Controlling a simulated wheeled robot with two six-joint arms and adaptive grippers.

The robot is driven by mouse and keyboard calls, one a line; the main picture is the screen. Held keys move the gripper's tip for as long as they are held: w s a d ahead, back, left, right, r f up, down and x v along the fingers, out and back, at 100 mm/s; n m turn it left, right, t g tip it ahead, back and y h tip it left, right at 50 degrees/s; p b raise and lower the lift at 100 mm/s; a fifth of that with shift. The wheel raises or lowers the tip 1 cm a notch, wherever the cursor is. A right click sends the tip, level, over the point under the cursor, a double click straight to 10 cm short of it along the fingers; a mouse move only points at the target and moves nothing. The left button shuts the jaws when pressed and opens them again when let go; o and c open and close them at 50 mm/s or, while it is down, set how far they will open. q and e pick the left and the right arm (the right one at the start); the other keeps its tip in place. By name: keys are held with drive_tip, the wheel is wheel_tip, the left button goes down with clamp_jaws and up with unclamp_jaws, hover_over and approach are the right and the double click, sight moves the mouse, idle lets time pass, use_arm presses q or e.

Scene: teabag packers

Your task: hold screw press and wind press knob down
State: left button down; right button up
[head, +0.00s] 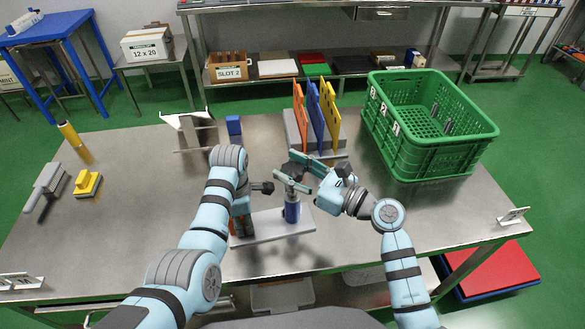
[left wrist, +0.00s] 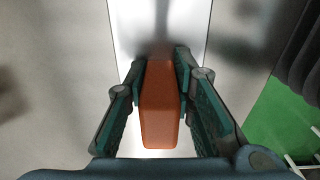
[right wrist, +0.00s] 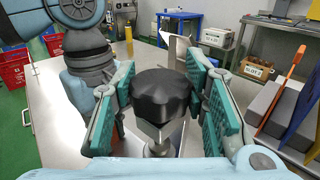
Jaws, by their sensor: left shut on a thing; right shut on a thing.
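The screw press stands on a pale base plate (head: 268,228) near the front middle of the table. Its black faceted knob (right wrist: 160,95) sits on top of a metal shaft in the right wrist view. My right gripper (head: 294,178) is shut on the knob, with a green-padded finger on each side. My left gripper (left wrist: 160,80) is shut on an orange upright block (left wrist: 160,110) of the press. In the head view my left arm mostly hides that block. A blue cylinder (head: 292,210) stands on the plate under the right gripper.
A grey rack with orange, blue and yellow boards (head: 314,113) stands just behind the press. A green crate (head: 430,120) is at the back right. A yellow-and-white block (head: 88,184) and a grey tool (head: 46,184) lie at the left.

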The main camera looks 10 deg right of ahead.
drive_tip(key=shift+m+t+h, duration=1.9)
drive_tip(key=shift+m+h, duration=0.1)
drive_tip(key=shift+h, duration=0.5)
drive_tip(key=o, duration=1.2)
drive_tip(key=v, duration=1.2)
